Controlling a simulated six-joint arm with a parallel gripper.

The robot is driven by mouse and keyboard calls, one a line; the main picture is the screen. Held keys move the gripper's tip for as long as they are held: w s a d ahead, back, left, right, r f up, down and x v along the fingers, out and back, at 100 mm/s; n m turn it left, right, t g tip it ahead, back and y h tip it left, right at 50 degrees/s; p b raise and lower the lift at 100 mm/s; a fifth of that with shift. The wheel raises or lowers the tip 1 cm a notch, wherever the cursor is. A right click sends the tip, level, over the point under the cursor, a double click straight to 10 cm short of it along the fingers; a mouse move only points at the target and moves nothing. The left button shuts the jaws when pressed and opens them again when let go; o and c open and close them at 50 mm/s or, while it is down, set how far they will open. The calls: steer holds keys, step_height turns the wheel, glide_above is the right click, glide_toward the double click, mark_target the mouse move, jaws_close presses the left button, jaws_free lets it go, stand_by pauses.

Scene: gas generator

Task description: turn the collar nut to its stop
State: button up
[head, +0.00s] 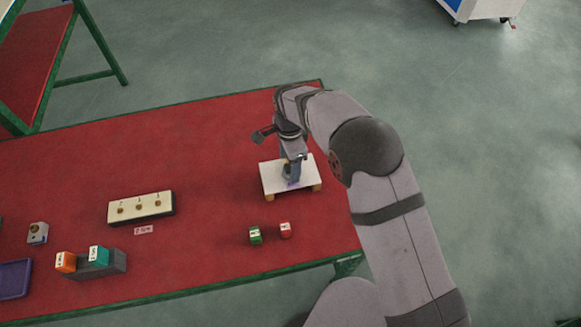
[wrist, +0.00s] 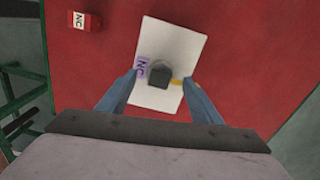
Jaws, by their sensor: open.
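A white stand (head: 268,179) with short feet sits near the right end of the red table. In the wrist view its white top plate (wrist: 180,38) carries a dark grey round piece (wrist: 159,76), which appears to be the collar nut. A purple label (wrist: 142,67) lies left of the nut and a yellow mark (wrist: 177,82) right of it. My gripper (wrist: 160,77) is open, pointing down over the plate, with one blue finger on each side of the nut. Both fingers look apart from it; their height is hard to tell. In the head view my gripper (head: 291,178) largely hides the nut.
Green (head: 255,235) and red (head: 286,229) blocks lie in front of the stand. A panel with brass knobs (head: 168,204), a grey holder (head: 88,272) with orange and teal blocks, a small grey block (head: 38,233) and a purple tray (head: 14,278) are left. Bare table lies between.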

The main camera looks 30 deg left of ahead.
steer(key=shift+r+p, duration=1.25)
steer(key=shift+r, duration=1.1)
